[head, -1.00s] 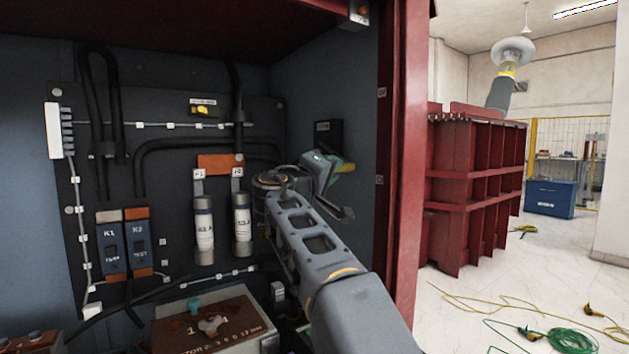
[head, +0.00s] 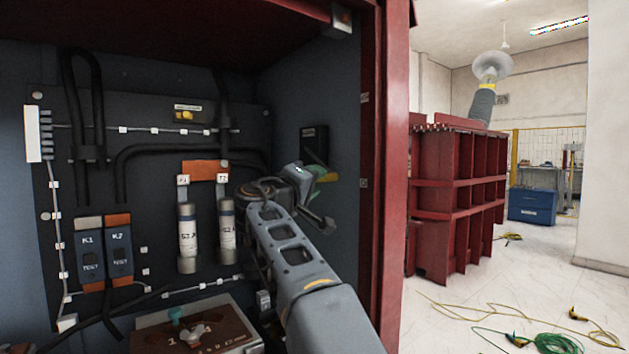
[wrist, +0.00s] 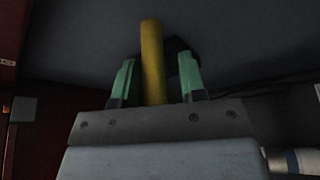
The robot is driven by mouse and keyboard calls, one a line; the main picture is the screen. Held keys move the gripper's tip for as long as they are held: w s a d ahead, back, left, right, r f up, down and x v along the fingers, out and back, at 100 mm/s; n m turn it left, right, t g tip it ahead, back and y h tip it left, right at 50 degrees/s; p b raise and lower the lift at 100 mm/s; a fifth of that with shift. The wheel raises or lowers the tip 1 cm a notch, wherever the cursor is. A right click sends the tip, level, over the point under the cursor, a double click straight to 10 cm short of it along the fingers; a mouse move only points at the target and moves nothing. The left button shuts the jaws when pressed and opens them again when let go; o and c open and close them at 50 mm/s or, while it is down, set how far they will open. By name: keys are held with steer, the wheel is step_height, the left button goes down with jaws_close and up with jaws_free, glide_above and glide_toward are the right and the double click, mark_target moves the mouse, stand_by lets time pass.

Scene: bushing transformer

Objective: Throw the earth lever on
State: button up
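The earth lever is a yellow bar (wrist: 152,50) on the cabinet's right-hand inner wall. In the wrist view it stands upright between the two green fingers of my gripper (wrist: 157,72), with a narrow gap at its left and a wider one at its right. My gripper is open around the lever and does not visibly pinch it. In the head view, my gripper (head: 318,172) is by the right wall, and the yellow lever end (head: 329,178) shows just past it. The lever's base is hidden behind my gripper and arm.
Two grey fuses (head: 188,238) and the K1 and K2 switches (head: 104,250) are on the back panel. A brown-topped box (head: 205,328) sits low in front. The red cabinet post (head: 387,180) is close at my arm's right. Cables (head: 560,340) lie on the floor outside.

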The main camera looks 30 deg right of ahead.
steer(key=shift+o, duration=0.7)
steer(key=shift+s, duration=0.1)
steer(key=v, duration=1.3)
steer(key=shift+s+a, duration=0.15)
steer(key=shift+a, duration=0.2)
steer(key=s+d+f+n+g+y+p, duration=0.15)
steer(key=f+y+p, duration=0.3)
steer(key=p, duration=0.45)
steer(key=s+f+n+g+y+p, duration=0.1)
steer(key=s+f+n+y+p, duration=0.15)
steer(key=y+p, duration=0.5)
steer(key=s+a+f+m+g+y+p, duration=0.1)
steer(key=s+a+f+y+p, duration=0.1)
steer(key=s+p, duration=0.3)
steer(key=s+a+f+m+g+y+p, duration=0.1)
steer(key=s+a+f+m+y+p, duration=0.1)
steer(key=s+a+f+y+p, duration=0.1)
steer(key=shift+s+a+f+y+p, duration=0.35)
steer(key=shift+s+a+y+p, duration=0.75)
steer(key=shift+p, duration=1.3)
